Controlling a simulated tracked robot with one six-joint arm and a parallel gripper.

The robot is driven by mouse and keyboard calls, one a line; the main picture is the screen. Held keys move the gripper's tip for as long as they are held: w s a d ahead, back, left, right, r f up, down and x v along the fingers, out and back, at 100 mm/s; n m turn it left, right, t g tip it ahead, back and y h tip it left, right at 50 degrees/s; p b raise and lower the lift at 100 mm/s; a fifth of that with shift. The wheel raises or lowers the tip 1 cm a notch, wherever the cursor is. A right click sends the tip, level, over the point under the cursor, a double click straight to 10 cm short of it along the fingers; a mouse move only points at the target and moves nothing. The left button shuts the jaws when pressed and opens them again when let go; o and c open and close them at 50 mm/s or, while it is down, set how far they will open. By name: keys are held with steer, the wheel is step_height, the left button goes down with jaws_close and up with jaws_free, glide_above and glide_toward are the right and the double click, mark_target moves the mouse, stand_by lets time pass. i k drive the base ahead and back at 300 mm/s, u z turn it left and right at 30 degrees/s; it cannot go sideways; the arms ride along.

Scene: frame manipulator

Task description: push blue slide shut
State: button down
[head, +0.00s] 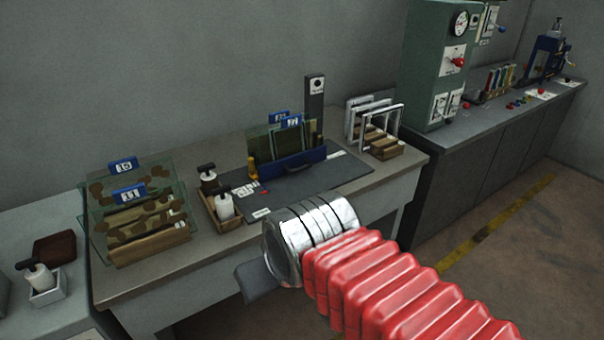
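The blue slide (292,166) is a long low blue piece on the dark mat of the middle bench. It lies at the front of a holder with upright framed panels (287,141) standing close behind it. I cannot tell how far it is open. My arm's silver wrist is in the foreground, in front of the bench. A dark grey part of my gripper (254,283) shows beyond the wrist at lower left, apart from the slide. Most of the gripper is hidden behind the wrist, so its opening does not show.
Glass panels in a wooden rack (148,238) stand at the left. White pump bottles in a wooden tray (224,207) stand left of the dark mat (335,172). Silver frames in a wooden rack (381,145) stand right. A grey post (315,100) rises behind.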

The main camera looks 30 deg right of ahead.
mark_target(296, 164)
steer(key=i, duration=1)
